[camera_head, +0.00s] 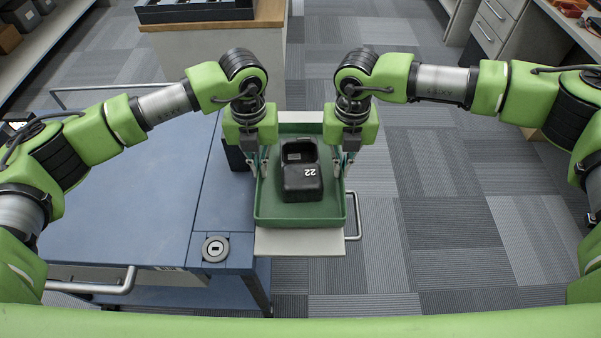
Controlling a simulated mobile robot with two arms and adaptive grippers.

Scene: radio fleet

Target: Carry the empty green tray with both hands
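The green tray (300,218) lies on a pale board at the right end of the blue cart. It is not empty: a black box-like device (302,180) marked 22 stands inside it, with an open recess at its far end. My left gripper (259,168) points down at the tray's left rim, and my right gripper (343,168) points down at its right rim. The fingers of both are at the rims, but whether they are closed on them is too small to tell.
The blue cart (150,200) has a clear top, a round fitting (215,249) and a metal handle (90,286). A wooden-topped counter (215,27) with a dark tray (195,10) stands behind. Drawers (488,30) stand at the back right. Carpet (440,230) is open at right.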

